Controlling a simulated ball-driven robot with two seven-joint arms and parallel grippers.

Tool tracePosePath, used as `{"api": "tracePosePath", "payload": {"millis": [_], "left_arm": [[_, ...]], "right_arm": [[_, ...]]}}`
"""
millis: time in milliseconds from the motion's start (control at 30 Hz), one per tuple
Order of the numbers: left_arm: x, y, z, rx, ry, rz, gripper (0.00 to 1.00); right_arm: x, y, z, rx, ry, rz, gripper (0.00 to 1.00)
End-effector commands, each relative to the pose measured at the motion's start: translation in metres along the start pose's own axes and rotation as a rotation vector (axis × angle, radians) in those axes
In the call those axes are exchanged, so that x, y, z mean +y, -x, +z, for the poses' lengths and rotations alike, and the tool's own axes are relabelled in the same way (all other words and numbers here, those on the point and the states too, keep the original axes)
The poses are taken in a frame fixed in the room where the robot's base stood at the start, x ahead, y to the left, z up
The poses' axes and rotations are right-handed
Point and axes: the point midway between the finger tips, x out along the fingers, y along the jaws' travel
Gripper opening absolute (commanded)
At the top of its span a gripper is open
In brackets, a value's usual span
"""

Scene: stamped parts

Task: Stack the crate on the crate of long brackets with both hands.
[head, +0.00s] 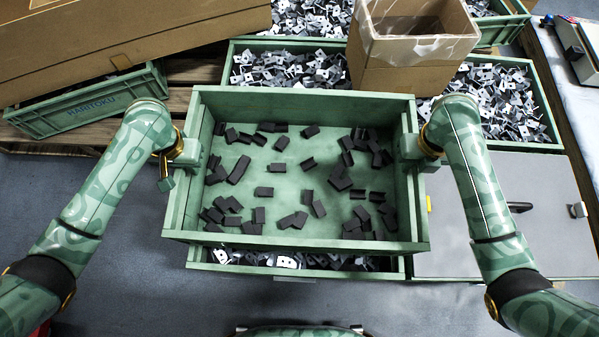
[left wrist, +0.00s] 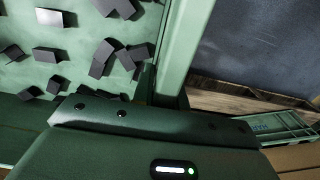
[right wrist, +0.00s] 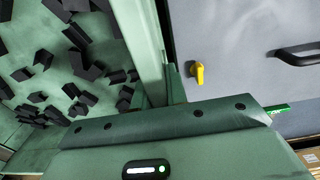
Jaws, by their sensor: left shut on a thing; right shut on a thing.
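A green crate (head: 300,243) with small dark angle parts scattered on its floor hangs level between my two grippers in the head view. My left gripper (head: 194,152) is shut on its left wall, and my right gripper (head: 409,149) is shut on its right wall. The held crate's wall also shows in the left wrist view (left wrist: 181,50) and the right wrist view (right wrist: 146,45). Below it is a second green crate (head: 290,271) holding shiny and dark metal brackets. Only its front strip shows; the rest is hidden. I cannot tell whether the crates touch.
Behind stand green crates of metal brackets (head: 505,100) and an open cardboard box (head: 405,75). A long brown carton (head: 130,45) lies over a green crate (head: 90,105) at back left. A grey case (head: 510,200) is at right. Bare floor (head: 110,290) is at left.

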Motion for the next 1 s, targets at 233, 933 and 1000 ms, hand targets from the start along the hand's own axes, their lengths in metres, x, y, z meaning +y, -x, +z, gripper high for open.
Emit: {"api": "tracePosePath", "payload": {"millis": [233,933,1000], "left_arm": [[0.0,0.009,-0.003,0.013,0.001,0.0,0.0],[-0.001,0.085,-0.013,0.087,0.001,-0.003,0.0],[-0.001,0.084,-0.013,0.086,0.001,-0.003,0.0]], "right_arm": [[0.0,0.009,0.003,-0.013,0.0,0.001,0.0],[0.0,0.085,0.012,-0.086,-0.001,0.005,0.0],[0.0,0.084,0.012,-0.085,-0.001,0.004,0.0]]}}
